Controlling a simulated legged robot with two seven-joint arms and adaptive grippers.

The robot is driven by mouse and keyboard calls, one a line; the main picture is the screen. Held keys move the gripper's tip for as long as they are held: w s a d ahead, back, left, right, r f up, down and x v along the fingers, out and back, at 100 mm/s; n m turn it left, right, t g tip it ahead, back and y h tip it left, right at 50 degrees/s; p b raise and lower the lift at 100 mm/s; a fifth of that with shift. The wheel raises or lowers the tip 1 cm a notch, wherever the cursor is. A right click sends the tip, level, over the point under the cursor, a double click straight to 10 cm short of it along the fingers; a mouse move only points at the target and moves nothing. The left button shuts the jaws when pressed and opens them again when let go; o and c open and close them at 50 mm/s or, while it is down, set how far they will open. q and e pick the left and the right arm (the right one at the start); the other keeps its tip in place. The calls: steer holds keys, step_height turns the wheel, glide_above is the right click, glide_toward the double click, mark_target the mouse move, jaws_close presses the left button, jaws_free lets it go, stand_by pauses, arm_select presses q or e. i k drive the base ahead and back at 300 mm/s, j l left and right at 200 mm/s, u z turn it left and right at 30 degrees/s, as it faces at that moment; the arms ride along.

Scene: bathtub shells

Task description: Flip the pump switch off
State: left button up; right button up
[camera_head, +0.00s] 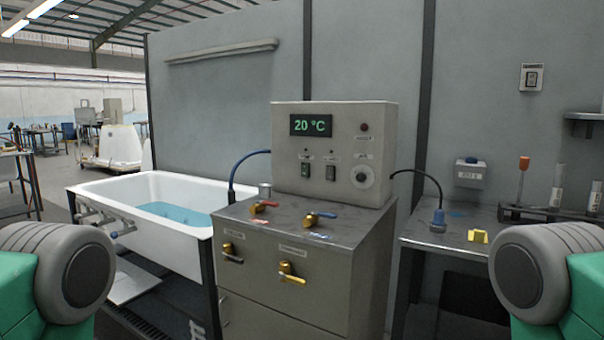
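A grey control box (290,150) stands on a metal cabinet near the middle. Its front has two small black rocker switches, a left one (306,170) and a right one (331,173). Small labels sit above them, too small to read, so I cannot tell which is the pump switch, nor which way either is set. The box also has a green display (311,125) reading 20 °C, a red lamp (365,127) and a round dial (362,178). Another switch (532,78) is on the wall at the right. Neither of my grippers is in view; only upper parts of my arms show.
A white bathtub (90,193) with blue water stands left of the metal cabinet (270,290). Red and blue levers and brass valves stick out of the cabinet. A side table (420,234) at the right holds a cable plug, a yellow piece and a tool rack.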

mark_target(305, 167)
steer(key=i+j+u, duration=0.2)
steer(key=i, duration=0.3)
steer(key=i+j+u, duration=0.25)
steer(key=i, duration=0.3)
steer(key=i+u, duration=0.2)
steer(key=i, duration=0.3)
